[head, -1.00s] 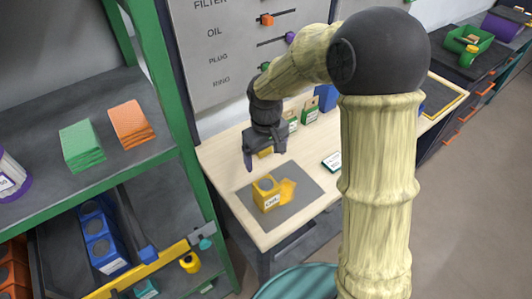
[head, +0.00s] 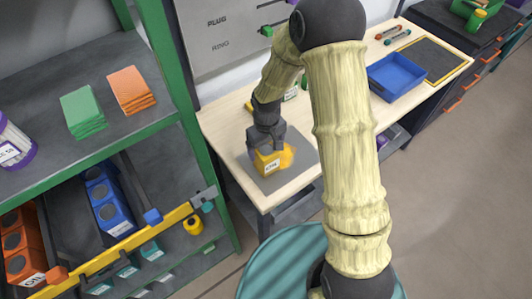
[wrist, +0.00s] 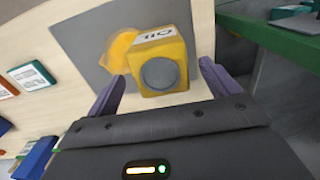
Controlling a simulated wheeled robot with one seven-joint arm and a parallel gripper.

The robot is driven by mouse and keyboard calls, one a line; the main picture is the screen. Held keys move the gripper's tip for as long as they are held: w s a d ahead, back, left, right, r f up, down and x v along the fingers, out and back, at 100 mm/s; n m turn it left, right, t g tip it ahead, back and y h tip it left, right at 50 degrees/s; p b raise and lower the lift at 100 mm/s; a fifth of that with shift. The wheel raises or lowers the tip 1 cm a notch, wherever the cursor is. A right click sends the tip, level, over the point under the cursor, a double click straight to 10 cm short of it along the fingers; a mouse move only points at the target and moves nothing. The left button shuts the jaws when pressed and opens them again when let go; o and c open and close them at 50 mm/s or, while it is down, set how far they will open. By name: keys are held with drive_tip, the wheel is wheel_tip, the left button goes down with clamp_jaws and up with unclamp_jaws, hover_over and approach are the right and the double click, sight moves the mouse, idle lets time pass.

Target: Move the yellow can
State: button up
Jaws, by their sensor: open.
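A boxy yellow can (head: 268,163) with a white label stands on the grey mat (head: 303,164) of the wooden bench. In the wrist view the yellow can (wrist: 158,66) shows a round grey cap, and its label reads OIL. An orange-yellow, blurry-edged shape (head: 287,158) lies beside it; I cannot tell what it is. My gripper (head: 266,149) is right over the can and hides part of it. In the wrist view my gripper (wrist: 162,74) is open, one finger on each side of the can, with gaps to both.
A blue tray (head: 397,76) sits on the bench at right.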

wheel_tip(320, 180, down, 5)
drive_tip(key=shift+p, duration=0.3)
drive_tip(key=c, duration=1.4)
